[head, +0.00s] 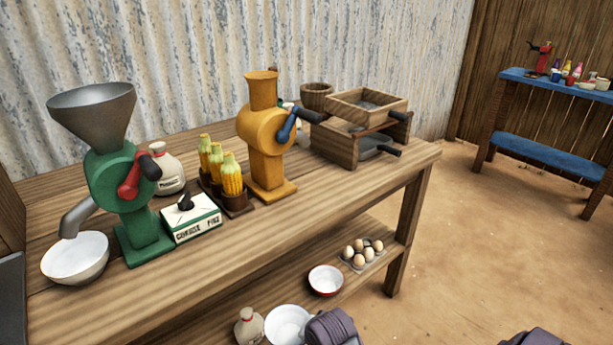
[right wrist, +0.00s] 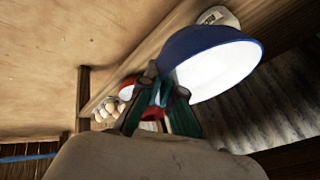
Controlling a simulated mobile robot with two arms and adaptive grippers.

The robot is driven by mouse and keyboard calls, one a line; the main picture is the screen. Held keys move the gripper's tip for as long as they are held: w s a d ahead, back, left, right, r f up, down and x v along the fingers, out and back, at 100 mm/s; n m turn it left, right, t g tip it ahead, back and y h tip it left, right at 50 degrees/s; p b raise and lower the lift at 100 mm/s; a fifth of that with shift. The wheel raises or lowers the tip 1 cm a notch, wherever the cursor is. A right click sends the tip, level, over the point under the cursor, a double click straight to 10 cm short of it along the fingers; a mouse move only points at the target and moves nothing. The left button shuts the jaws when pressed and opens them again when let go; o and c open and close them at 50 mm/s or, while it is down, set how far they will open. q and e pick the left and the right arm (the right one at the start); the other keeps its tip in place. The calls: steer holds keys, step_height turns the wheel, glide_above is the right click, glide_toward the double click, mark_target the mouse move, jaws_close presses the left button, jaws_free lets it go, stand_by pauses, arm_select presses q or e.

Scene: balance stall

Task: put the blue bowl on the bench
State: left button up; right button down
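The blue bowl (right wrist: 213,62) has a blue outside and a white inside. In the right wrist view its rim is at my right gripper (right wrist: 164,85), whose fingers are close together and look shut on the rim. In the head view I see its white inside (head: 287,328) low at the bottom edge, at lower-shelf level. My right gripper's grey body (head: 332,328) is at its right. I cannot tell whether the bowl touches the shelf. The wooden bench (head: 290,232) carries a green mill and other goods. My left gripper is not in view.
On the lower shelf are a red bowl (head: 326,280), a carton of eggs (head: 362,254) and a sack (head: 249,328). A white bowl (head: 76,258) stands under the green mill's (head: 128,190) spout. The bench top's front right is bare. A blue table (head: 540,155) stands far right.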

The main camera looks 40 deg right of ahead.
steer(key=s+a+r+n+y, duration=0.1)
steer(key=a+r+n+y, duration=0.1)
steer(key=r, duration=0.8)
steer(key=s+a+r+n+g+y, duration=0.1)
steer(key=a+r+n, duration=0.3)
steer(key=r, duration=0.7)
steer(key=s+a+r+n+g+y, duration=0.1)
steer(key=s+a+r+n+y, duration=0.2)
steer(key=r+n, duration=0.3)
step_height(320, 180, up, 4)
steer(key=shift+a+r+n, duration=0.2)
steer(key=shift+a+n, duration=0.1)
steer(key=shift+a, duration=0.2)
